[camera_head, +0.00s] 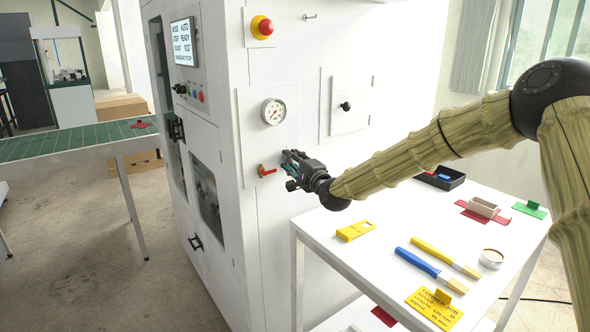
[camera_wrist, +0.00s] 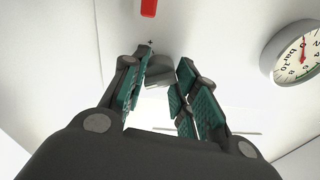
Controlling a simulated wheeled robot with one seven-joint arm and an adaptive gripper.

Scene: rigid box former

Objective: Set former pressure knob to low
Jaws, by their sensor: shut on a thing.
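The pressure knob (camera_wrist: 157,74) is a small grey knob on the white front of the former. It shows between my fingertips in the wrist view and is hidden by my gripper in the head view. My gripper (camera_head: 288,158) reaches the panel below the round pressure gauge (camera_head: 273,111). In the wrist view my gripper (camera_wrist: 165,68) has its teal-padded fingers on either side of the knob, shut on it. The gauge also shows at the right of the wrist view (camera_wrist: 299,52). I cannot read the knob's setting.
A red-handled valve (camera_head: 266,171) sits close to my gripper; its red handle shows at the top of the wrist view (camera_wrist: 148,7). A white table (camera_head: 385,227) below my arm holds yellow and blue tools, a dark tray (camera_head: 440,178) and small boxes. A red emergency button (camera_head: 262,27) is higher up.

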